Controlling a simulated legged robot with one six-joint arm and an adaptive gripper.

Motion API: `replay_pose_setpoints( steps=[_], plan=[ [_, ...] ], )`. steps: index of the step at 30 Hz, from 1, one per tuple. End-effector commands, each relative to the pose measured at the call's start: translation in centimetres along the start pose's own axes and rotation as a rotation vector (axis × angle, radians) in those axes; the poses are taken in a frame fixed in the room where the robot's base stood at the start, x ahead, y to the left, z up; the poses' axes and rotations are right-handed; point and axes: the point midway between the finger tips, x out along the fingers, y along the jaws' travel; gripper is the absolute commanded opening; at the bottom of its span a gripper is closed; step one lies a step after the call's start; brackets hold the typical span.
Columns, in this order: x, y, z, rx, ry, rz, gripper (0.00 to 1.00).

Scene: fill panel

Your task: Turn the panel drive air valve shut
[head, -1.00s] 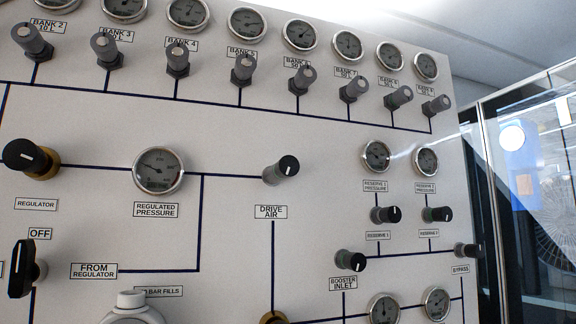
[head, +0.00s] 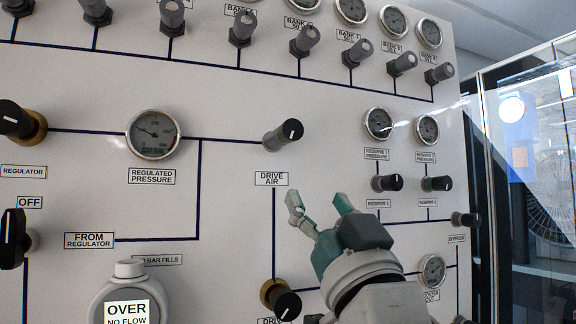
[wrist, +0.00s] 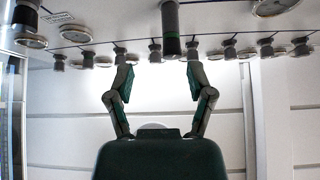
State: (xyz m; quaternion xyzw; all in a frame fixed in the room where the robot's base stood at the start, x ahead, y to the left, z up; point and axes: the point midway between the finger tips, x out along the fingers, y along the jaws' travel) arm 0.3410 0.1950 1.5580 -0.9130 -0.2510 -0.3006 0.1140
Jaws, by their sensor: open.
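The drive air valve knob (head: 283,134) is a grey cylinder with a black cap and a white pointer mark. It stands out from the panel above the DRIVE AIR label (head: 271,179). My gripper (head: 318,203) is open and empty, below and right of this knob and apart from it, with its fingers pointing up and left. In the wrist view my gripper (wrist: 157,55) has its two fingers spread wide. A large dark knob (wrist: 171,30) shows between and beyond the fingertips there; I cannot tell for sure which knob it is.
A brass-collared knob (head: 281,299) sits below, its label partly cut off. The regulated pressure gauge (head: 154,134) is to the left. Reserve knobs (head: 388,183) and gauges (head: 379,123) stand to the right. A row of bank knobs (head: 305,40) runs above.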

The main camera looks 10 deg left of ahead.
Motion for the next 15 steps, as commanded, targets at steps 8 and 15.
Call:
replay_pose_setpoints(
  steps=[8, 15],
  plan=[
    [1.4, -1.5, -3.2, 0.032, 0.135, -0.026, 0.69],
    [4.8, -1.6, -3.4, 0.031, 0.132, -0.025, 0.69]
  ],
)
